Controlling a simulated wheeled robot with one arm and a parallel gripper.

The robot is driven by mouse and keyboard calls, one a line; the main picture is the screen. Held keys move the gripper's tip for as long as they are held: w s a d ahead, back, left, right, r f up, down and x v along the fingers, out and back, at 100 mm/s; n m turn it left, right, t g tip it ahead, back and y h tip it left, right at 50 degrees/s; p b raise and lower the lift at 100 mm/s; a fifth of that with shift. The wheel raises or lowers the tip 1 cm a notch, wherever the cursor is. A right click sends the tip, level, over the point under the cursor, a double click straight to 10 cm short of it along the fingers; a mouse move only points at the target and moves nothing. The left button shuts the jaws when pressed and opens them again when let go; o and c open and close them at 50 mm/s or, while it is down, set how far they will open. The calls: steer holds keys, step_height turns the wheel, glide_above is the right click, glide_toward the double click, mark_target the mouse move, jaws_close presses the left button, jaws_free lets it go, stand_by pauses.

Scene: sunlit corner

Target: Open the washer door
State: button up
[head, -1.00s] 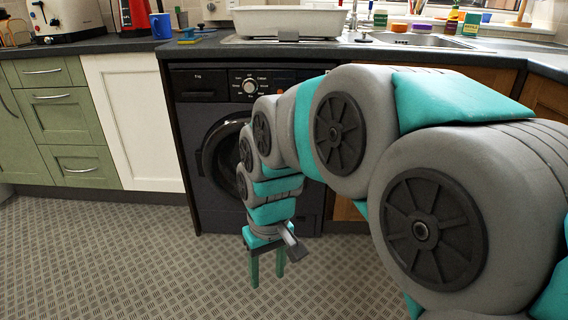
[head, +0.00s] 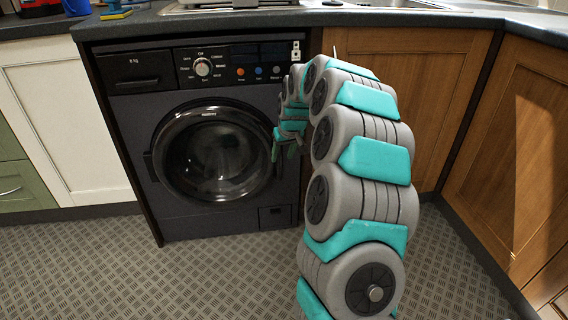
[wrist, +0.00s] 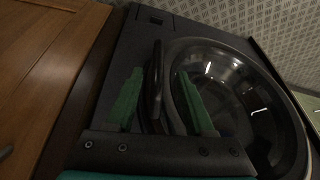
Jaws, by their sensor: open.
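The dark washer (head: 130,115) stands under the counter. Its round glass door (head: 215,152) looks closed in the head view. My gripper (head: 284,148) is at the right edge of the door, small and partly hidden by my arm. In the wrist view, the open green fingers (wrist: 161,100) lie on either side of a dark upright bar, the door handle (wrist: 156,75), at the rim of the door (wrist: 235,95). The fingers are apart and not shut on the handle. Whether either one touches it is unclear.
A wooden cabinet (head: 425,100) stands right of the washer, with another wooden cabinet (head: 520,150) at the corner. A white cabinet door (head: 65,120) is on the left. The patterned floor (head: 180,280) in front of the washer is clear.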

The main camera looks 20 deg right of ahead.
mark_target(280, 163)
steer(key=shift+w+d+f, duration=0.15)
steer(key=shift+w, duration=0.05)
steer(key=x, duration=0.7)
steer(key=shift+w+f, duration=0.1)
steer(key=shift+f, duration=0.05)
jaws_close()
stand_by(1.2)
